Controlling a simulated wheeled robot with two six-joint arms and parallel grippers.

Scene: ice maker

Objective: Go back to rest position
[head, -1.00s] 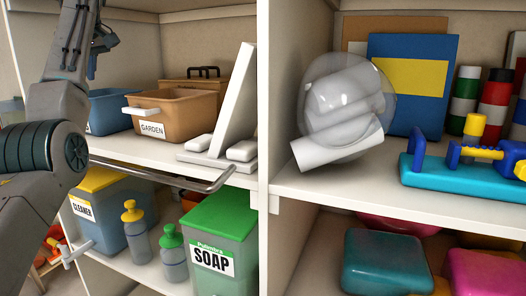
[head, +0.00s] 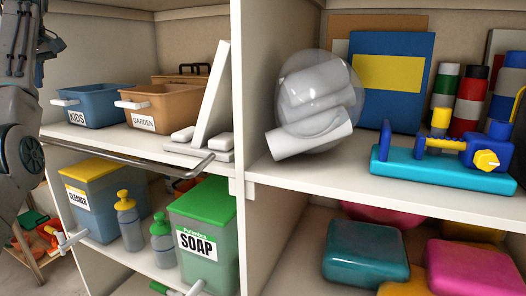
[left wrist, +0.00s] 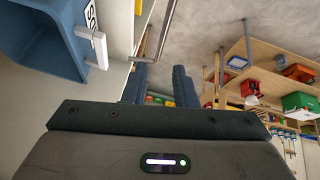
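My left arm is at the left edge of the head view, with its left gripper (head: 46,48) raised near the top left corner, partly cut off. In the left wrist view the two dark fingers of the left gripper (left wrist: 158,75) stand apart with nothing between them. The blue bin labelled KIDS (head: 88,104) is to the right of and below it on the shelf; a blue bin also shows in the left wrist view (left wrist: 40,45). My right gripper is in neither view.
A brown GARDEN bin (head: 170,106) stands beside the blue bin. A metal rail (head: 120,158) runs along the shelf front. A clear sphere with white rolls (head: 318,100) and a turquoise-based device (head: 440,170) sit on the right shelf. Below are a SOAP container (head: 205,215) and bottles.

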